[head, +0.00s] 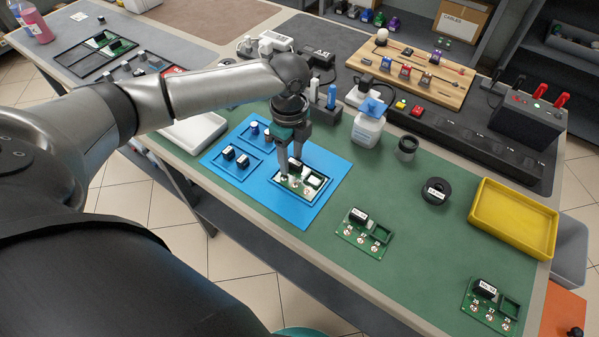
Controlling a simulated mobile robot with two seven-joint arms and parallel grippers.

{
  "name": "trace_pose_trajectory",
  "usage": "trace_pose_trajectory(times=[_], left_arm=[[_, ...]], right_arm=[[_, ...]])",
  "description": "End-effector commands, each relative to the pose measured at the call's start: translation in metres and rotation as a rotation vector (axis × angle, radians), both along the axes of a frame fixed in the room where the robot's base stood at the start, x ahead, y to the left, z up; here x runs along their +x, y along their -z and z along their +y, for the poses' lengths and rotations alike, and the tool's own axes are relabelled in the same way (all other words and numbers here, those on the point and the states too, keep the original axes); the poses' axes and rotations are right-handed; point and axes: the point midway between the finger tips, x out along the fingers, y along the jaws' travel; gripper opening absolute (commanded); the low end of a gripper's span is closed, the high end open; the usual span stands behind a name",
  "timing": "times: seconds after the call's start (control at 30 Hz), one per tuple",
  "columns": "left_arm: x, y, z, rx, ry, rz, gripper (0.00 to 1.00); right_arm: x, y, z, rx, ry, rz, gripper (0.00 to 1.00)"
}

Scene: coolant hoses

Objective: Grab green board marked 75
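One board (305,193) lies in a blue tray on the blue mat, below my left gripper. A second board (376,247) lies on the green bench top at the middle right. A third board (480,311) lies near the lower right edge. Each carries a black block with a white label; the small print is too blurred to read surely. My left gripper (291,168) points down, its fingers apart around or beside the first board's black block; whether they touch it is unclear. My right gripper is not in view.
A yellow tray (547,244) stands at the right. A black tape roll (436,191), a dark cup (406,147) and a white bottle with a blue top (367,130) stand behind the middle board. A black rail (455,127) runs along the back. Green bench top around the middle board is clear.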

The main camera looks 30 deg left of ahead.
Motion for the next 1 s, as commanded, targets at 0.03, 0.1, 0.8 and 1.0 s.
trace_pose_trajectory(times=[0.03, 0.1, 0.8, 1.0], left_arm=[[0.0001, -0.0003, -0.0001, 0.0, 0.0, 0.0, 0.43], [0.0002, -0.0004, -0.0001, 0.0, 0.0, 0.0, 0.35], [0.0003, -0.0007, 0.0, 0.0, 0.0, -0.001, 0.0], [0.0006, -0.007, 0.0, 0.0, 0.0, -0.002, 0.0]], right_arm=[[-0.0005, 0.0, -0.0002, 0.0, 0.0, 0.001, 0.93], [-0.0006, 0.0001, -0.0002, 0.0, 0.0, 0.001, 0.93], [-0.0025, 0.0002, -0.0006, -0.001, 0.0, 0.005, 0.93], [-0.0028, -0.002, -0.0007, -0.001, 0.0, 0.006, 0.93]])
